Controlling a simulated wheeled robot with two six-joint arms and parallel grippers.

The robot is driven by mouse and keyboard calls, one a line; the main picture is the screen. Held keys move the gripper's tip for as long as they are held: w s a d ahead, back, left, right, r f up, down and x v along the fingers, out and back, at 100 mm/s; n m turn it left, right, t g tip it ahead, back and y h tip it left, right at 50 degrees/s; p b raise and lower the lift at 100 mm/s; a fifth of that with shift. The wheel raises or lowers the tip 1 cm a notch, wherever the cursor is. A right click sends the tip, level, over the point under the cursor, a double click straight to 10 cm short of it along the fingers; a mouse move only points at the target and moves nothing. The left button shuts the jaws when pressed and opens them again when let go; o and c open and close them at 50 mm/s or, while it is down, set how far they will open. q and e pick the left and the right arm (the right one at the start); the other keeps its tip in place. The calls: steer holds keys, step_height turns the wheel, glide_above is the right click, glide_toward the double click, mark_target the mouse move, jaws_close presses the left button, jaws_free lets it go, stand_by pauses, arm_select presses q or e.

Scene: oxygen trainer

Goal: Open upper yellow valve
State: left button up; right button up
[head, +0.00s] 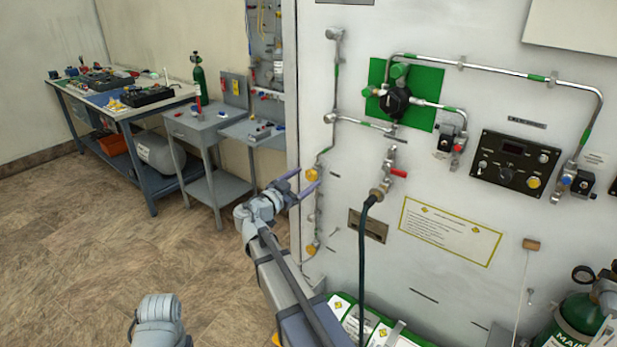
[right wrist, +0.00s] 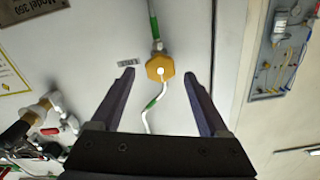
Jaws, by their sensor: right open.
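The upper yellow valve (head: 312,175) is a small yellow knob on the thin pipe near the left edge of the white panel. My right gripper (head: 308,178) is open and empty in front of the panel, its fingers pointing at this valve. In the right wrist view the yellow knob (right wrist: 160,68) lies between and slightly beyond the two fingertips (right wrist: 159,75), with a gap on both sides. I see no contact. A second, lower yellow valve (head: 312,249) sits further down the same panel edge. My left gripper's fingers are not visible.
A red-handled fitting (head: 397,173) with a dark hose (head: 362,270) stands to the right of the valve. Green-and-white boxes (head: 345,318) lie below the panel. A grey side table (head: 197,125) and a workbench (head: 130,112) stand left. The floor between is open.

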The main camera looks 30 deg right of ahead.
steer(key=shift+x, duration=1.15)
steer(key=shift+c, duration=0.3)
jaws_close()
